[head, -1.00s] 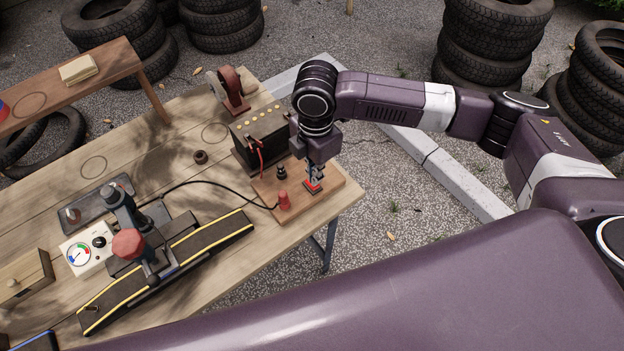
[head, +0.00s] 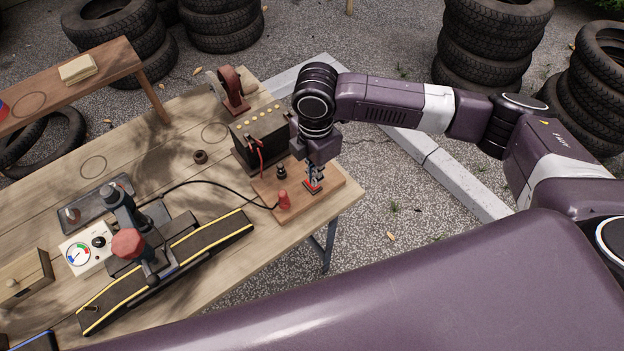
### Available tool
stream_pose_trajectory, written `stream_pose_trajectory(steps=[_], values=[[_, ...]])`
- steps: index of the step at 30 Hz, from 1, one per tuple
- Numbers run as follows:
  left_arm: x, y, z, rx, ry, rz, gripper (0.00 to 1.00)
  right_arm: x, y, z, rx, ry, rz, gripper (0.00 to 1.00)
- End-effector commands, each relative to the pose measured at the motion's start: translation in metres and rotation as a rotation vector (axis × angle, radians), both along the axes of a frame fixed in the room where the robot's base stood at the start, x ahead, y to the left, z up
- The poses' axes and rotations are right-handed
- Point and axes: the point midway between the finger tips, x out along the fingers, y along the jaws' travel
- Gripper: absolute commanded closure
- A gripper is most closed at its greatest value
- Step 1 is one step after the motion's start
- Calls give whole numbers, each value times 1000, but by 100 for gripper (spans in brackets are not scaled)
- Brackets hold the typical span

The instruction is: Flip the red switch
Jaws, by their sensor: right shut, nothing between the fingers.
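The red switch (head: 311,187) sits on a brown wooden board (head: 334,193) at the right end of the table. Only part of its red top shows, on a dark base. My right gripper (head: 316,180) points down right over the switch, shut with nothing held. Its fingertips are at the switch and hide much of it; I cannot tell whether they touch it or which way the switch is tipped. My left gripper is not in view.
A red knob (head: 284,201) and a black terminal (head: 281,172) stand on the same board, close left of my gripper. A black battery (head: 261,135) stands behind.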

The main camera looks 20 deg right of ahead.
Motion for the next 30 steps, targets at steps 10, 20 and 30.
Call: stream_pose_trajectory(steps=[10,20,30], values=[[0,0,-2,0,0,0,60,0,0,-6,0,0,0,100],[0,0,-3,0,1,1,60,0,0,-11,0,1,1,100],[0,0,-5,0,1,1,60,0,0,-16,0,0,1,100]])
